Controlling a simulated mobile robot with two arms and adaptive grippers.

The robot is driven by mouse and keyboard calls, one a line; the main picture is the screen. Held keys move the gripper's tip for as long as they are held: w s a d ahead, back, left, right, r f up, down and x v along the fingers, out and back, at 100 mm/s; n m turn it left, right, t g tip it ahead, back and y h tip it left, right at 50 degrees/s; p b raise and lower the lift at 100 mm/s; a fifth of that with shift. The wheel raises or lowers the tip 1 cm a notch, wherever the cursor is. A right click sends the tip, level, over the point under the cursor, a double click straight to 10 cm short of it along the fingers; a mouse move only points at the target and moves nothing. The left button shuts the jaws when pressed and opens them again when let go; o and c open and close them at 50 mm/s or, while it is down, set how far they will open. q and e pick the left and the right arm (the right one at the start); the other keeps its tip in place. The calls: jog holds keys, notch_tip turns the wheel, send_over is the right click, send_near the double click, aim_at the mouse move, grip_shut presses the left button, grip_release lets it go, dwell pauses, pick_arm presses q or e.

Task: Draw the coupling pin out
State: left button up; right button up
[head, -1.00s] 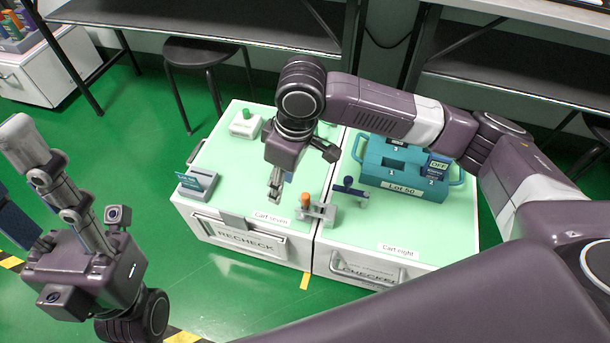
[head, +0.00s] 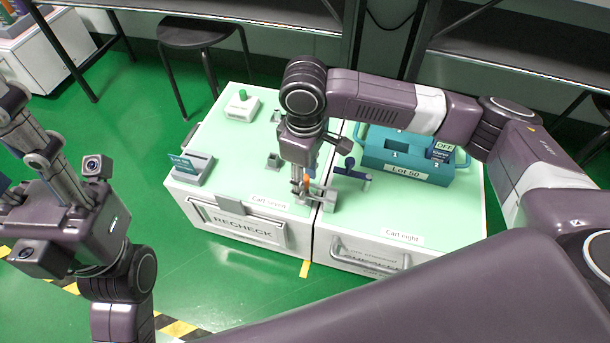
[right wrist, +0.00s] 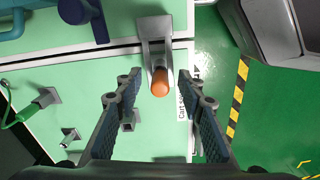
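The coupling pin (head: 308,174) has an orange rounded top and stands in a grey coupling bracket (head: 328,198) at the front, where the two carts meet. In the right wrist view the pin (right wrist: 160,82) shows end-on, in front of the bracket (right wrist: 154,28). My right gripper (head: 302,188) is at the pin and partly covers it. In the right wrist view its fingers (right wrist: 158,90) are apart, one on each side of the orange top, with visible gaps. My left gripper (head: 15,140) is at the left edge, partly cut off; its opening is unclear.
The left cart (head: 222,150) bears a grey card holder (head: 192,172), a white block with a green knob (head: 241,107) and a small grey socket (head: 273,162). The right cart (head: 440,212) bears a teal Lot 50 carrier (head: 385,166) and a dark blue-handled part (head: 350,170) close to the bracket.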

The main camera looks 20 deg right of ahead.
grip_shut()
dwell(0.5)
